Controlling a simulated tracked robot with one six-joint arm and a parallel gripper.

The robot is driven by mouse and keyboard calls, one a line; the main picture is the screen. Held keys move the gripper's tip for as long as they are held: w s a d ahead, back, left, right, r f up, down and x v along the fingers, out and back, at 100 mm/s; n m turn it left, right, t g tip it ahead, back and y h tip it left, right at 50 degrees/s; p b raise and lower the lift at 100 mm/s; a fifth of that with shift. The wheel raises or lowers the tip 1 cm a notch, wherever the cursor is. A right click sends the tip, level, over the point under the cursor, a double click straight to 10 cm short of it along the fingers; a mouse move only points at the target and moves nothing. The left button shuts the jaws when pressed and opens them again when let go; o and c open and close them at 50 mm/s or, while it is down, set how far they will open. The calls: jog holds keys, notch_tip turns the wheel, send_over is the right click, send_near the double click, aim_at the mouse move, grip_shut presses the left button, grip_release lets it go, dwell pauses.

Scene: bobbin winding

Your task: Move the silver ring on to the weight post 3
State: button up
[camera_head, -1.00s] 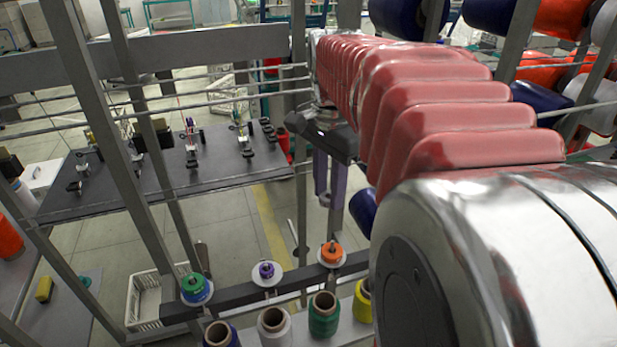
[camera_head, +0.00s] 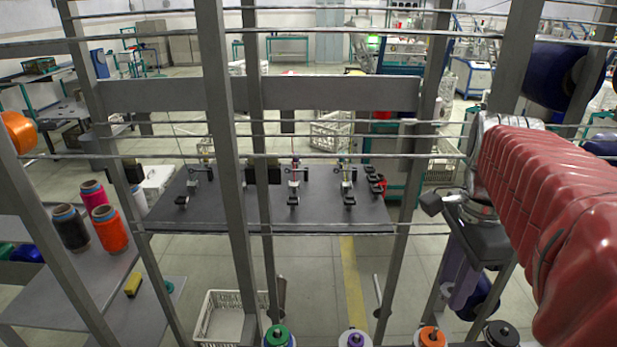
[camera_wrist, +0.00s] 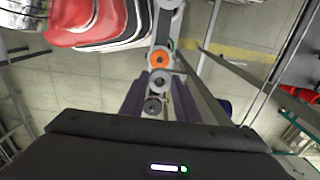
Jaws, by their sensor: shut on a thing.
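My gripper (camera_head: 456,297) hangs with its purple fingers pointing down, right of centre in the head view. In the wrist view its fingers (camera_wrist: 158,90) are shut on the silver ring (camera_wrist: 158,82), a small grey ring between the fingertips. The weight posts stand in a row at the bottom of the head view, topped by a green piece (camera_head: 278,337), a purple piece (camera_head: 355,340), an orange piece (camera_head: 432,337) and a black piece (camera_head: 502,333). The orange piece also shows in the wrist view (camera_wrist: 158,58). I cannot read any post number.
Grey uprights and thin rods of a rack (camera_head: 230,200) cross the view. A dark table (camera_head: 330,215) with small fixtures stands behind. A white crate (camera_head: 228,318) is at lower left, with coloured spools (camera_head: 110,230) further left. Large blue bobbins (camera_head: 560,75) hang at right.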

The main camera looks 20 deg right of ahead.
jog(key=shift+f, duration=3.25)
jog(key=shift+f, duration=0.1)
jog(key=shift+f, duration=2.6)
jog(key=o, duration=1.1)
jog(key=shift+r, duration=0.15)
notch_tip(320, 180, up, 14)
jog(key=shift+f, duration=0.25)
